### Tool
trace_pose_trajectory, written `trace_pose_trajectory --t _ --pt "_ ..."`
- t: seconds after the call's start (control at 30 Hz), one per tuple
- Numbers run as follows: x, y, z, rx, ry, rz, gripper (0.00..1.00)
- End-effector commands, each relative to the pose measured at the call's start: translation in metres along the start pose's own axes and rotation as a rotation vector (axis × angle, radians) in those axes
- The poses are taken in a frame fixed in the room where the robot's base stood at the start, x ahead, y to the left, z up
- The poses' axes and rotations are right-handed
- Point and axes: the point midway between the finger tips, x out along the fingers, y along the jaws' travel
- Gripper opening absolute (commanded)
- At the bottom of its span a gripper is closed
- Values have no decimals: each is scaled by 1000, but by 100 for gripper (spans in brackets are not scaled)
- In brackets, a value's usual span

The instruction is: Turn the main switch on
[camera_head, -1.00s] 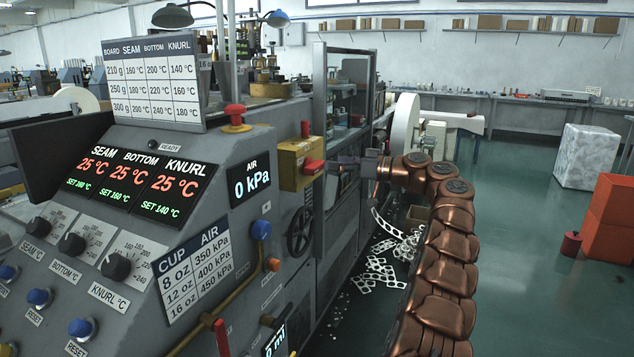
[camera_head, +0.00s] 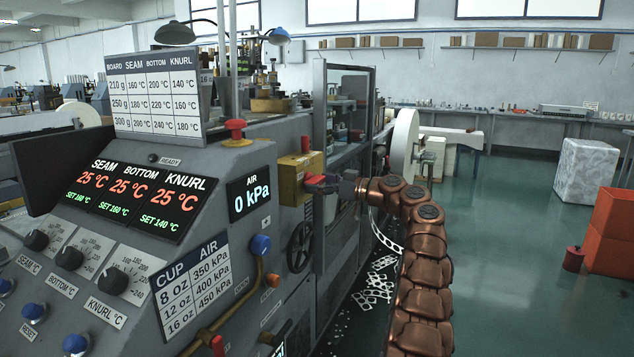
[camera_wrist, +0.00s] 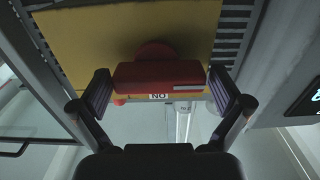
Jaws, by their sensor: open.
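The main switch is a yellow box (camera_head: 291,180) on the side of the grey machine, with a red handle (camera_head: 314,180) at its front. In the wrist view the red handle (camera_wrist: 160,75) lies crosswise in front of the yellow plate (camera_wrist: 110,40). A small label (camera_wrist: 159,97) beside the handle shows letters that look like "ON" upside down. My gripper (camera_head: 335,186) is at the handle. In the wrist view it is open (camera_wrist: 161,88), with one finger at each end of the handle. Gaps show on both sides, so it does not grip the handle.
A control panel with displays (camera_head: 132,200) and knobs stands to the left. A red mushroom button (camera_head: 236,130) sits on top of the machine. A black handwheel (camera_head: 300,248) is below the switch box. Open floor (camera_head: 500,240) lies to the right.

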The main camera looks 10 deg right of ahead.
Motion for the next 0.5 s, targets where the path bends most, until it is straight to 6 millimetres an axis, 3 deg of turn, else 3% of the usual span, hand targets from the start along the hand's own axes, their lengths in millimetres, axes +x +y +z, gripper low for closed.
trace_pose_trajectory --t 0.37,0.5 --pt "4 0 0 1 0 0 100" --pt "4 0 0 1 0 0 86"
